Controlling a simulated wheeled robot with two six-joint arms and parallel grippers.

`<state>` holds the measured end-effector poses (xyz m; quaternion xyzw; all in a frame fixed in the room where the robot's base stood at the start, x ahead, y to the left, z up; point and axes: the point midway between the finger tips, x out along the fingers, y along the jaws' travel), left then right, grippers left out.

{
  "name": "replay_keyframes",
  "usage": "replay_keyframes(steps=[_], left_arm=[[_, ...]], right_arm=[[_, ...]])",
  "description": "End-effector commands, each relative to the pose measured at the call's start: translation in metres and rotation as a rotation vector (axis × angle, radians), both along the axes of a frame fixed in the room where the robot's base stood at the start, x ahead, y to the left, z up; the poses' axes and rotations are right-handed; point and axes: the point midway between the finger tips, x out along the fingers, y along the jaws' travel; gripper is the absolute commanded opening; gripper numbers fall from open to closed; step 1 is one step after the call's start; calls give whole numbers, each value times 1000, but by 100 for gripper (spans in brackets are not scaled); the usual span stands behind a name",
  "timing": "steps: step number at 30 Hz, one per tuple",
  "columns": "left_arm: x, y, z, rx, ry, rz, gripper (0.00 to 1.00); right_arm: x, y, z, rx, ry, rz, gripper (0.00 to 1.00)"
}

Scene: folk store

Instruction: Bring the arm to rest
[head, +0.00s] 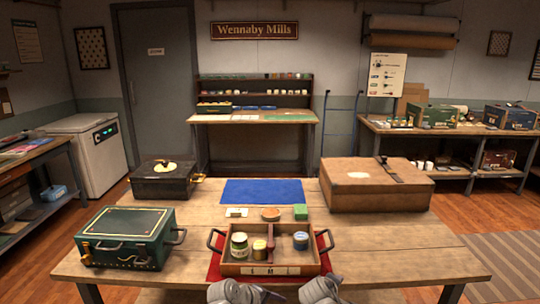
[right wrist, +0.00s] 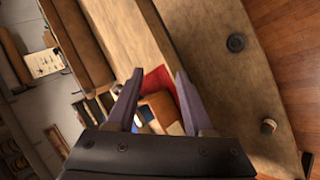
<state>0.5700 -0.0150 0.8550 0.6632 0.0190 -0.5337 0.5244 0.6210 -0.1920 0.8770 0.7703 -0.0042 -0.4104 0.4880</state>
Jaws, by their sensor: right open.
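My right gripper (right wrist: 160,76) shows in the right wrist view with its two fingers apart and nothing between them. Behind the fingers, in the distance, are the table top, a patch of red cloth and part of the wooden tray. In the head view only grey rounded parts of my two arms show at the bottom edge, in front of the tray. My left gripper is not seen in either view.
A wooden tray (head: 284,269) with several tins stands on a red cloth at the table's front. A green case (head: 122,226) is left, a black case (head: 163,187) behind it, a brown case (head: 352,202) right. A blue mat (head: 262,191) lies mid-table. The table's front right is bare.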

Motion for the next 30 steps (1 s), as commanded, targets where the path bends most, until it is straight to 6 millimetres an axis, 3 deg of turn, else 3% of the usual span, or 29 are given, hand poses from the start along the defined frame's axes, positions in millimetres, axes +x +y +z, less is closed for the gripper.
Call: replay_keyframes(steps=[1, 6, 9, 12, 18, 30], left_arm=[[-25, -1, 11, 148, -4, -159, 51], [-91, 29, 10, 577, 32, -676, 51], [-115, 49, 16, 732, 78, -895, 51], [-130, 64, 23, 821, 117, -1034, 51], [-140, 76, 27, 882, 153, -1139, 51], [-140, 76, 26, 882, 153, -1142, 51]], right_arm=[[-23, 18, 9, 99, 69, -61, 52], [-105, 77, -2, 372, 341, -278, 52], [-144, 104, 0, 454, 476, -364, 52], [-171, 120, 3, 496, 569, -418, 52], [-191, 132, 5, 521, 640, -458, 52], [-192, 132, 4, 521, 642, -460, 52]])
